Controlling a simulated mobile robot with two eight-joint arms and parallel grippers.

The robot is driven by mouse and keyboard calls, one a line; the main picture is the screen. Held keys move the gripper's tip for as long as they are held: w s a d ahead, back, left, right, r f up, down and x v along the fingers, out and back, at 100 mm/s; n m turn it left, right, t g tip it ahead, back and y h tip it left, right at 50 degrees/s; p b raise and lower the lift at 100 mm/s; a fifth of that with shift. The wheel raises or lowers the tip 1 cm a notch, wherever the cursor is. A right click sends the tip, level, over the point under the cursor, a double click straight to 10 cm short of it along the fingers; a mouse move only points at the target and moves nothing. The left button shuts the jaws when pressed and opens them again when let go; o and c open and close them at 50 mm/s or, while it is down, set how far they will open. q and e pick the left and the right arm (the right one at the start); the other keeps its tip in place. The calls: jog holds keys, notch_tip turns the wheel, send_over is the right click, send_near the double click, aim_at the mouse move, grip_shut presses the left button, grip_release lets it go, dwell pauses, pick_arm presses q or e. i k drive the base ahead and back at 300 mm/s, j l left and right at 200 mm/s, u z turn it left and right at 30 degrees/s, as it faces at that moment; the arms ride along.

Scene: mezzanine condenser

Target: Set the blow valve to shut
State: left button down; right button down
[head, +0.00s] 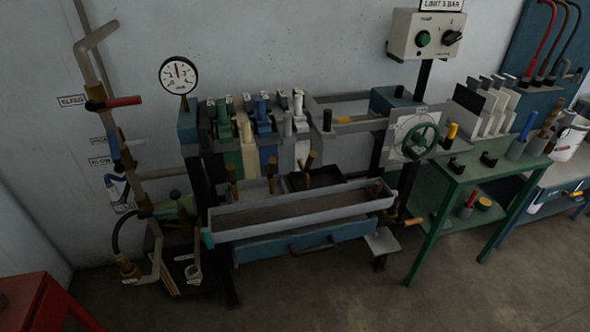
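A pipe stands against the wall at the left with several small valves and labels on it. The "BLOW" label (100,161) sits left of the pipe. Just below it is a pale blue and white part (116,186), apparently the blow valve's lever; its exact angle is too small to tell. A small label (124,208) below it is hard to read. Above are a blue handle (114,147) beside another label, and a red lever (124,101) lying level beside the "BLEED" label (72,101). Neither of my grippers shows.
A filter-press-like bench with a grey trough (300,210) stands right of the pipe, below a round gauge (179,75). A green table (450,190) is further right. A red table (30,300) is at the lower left. The floor in front is clear.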

aim_at(119, 168)
jog(key=u, duration=1.25)
